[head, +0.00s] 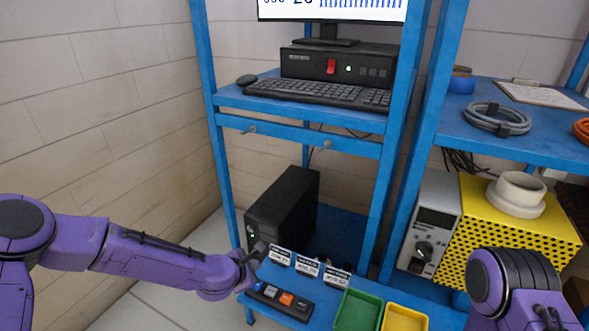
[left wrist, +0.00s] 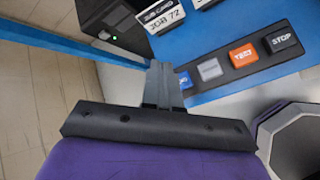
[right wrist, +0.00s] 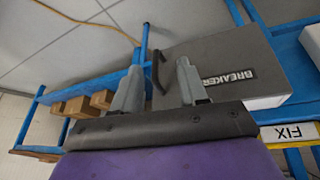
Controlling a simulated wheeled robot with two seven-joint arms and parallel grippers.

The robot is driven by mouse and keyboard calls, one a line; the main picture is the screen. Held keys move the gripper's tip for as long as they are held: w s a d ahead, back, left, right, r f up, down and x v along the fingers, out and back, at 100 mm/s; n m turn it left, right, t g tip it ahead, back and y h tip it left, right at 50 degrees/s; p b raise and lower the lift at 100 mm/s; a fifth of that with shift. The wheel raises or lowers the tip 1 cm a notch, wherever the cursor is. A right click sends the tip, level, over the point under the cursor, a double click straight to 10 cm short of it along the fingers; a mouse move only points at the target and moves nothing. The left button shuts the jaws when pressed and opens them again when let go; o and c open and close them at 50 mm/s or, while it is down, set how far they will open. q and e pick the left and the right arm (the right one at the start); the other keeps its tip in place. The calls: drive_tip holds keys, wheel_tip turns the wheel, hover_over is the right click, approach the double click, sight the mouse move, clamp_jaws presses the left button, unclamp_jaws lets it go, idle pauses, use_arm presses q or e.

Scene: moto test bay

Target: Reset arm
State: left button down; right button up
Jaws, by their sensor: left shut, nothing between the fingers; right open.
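My left gripper (head: 257,251) is shut and empty at the end of the purple left arm. It is beside the job cards (head: 308,265) and above the left end of the button box (head: 279,299). In the left wrist view its closed fingers (left wrist: 161,75) overlap the box's left end, near the blue button (left wrist: 185,81); I cannot tell whether they touch. My right gripper (right wrist: 158,88) is open in the right wrist view, in front of a grey box labelled BREAKER (right wrist: 229,78). The head view shows only the right arm.
A blue rack holds a keyboard (head: 320,94) and a black unit (head: 338,63). A black computer tower (head: 283,208) stands on the lower shelf. Green (head: 357,312) and yellow (head: 404,318) bins sit front centre. A perforated yellow box (head: 510,245) stands right. Open floor lies left.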

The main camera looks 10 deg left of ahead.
use_arm(q)
drive_tip(key=shift+s+a+m, duration=0.1)
drive_tip(key=shift+a+m, duration=0.2)
drive_tip(key=shift+m, duration=0.3)
drive_tip(key=s+a+f+m+g+y+b, duration=0.2)
drive_tip(key=s+a+f+m, duration=0.2)
drive_tip(key=s+f, duration=0.3)
drive_tip(key=s+a+f+m+g+y+b, duration=0.1)
drive_tip(key=s+a+f+m, duration=0.3)
drive_tip(key=s, duration=1.3)
drive_tip(key=s+a+f+m+g+y+b, duration=0.2)
drive_tip(key=s+a+f+m+b, duration=0.2)
drive_tip(key=s+f+m, duration=0.4)
drive_tip(key=s+f, duration=0.3)
drive_tip(key=shift+s+a+f+g+y, duration=0.25)
drive_tip(key=shift+s+g+y, duration=0.05)
drive_tip(key=shift+s+g, duration=0.1)
